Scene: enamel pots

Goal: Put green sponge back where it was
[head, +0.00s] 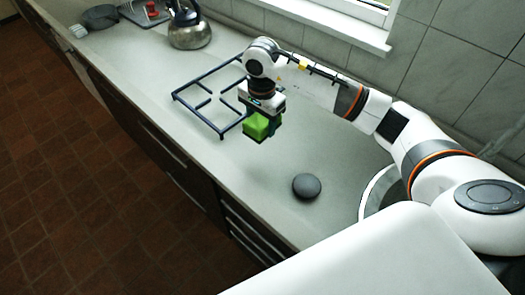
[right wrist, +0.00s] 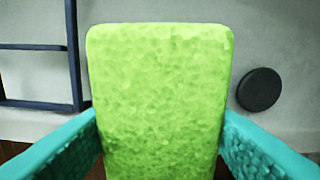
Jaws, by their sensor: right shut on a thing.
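The green sponge (head: 257,127) is a bright green block held by my right gripper (head: 262,118) above the counter, close to the front right corner of the dark pot rack. In the right wrist view the sponge (right wrist: 160,95) fills the middle, between the two teal fingers of my right gripper (right wrist: 160,140). The right gripper is shut on it. My left gripper is not in view.
A dark round disc (head: 306,186) lies on the grey counter (head: 200,165), right of the sponge. The dark metal rack (head: 205,103) lies behind and left. A kettle (head: 189,30) stands farther back. The counter's front edge drops to drawers. A tiled wall is at right.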

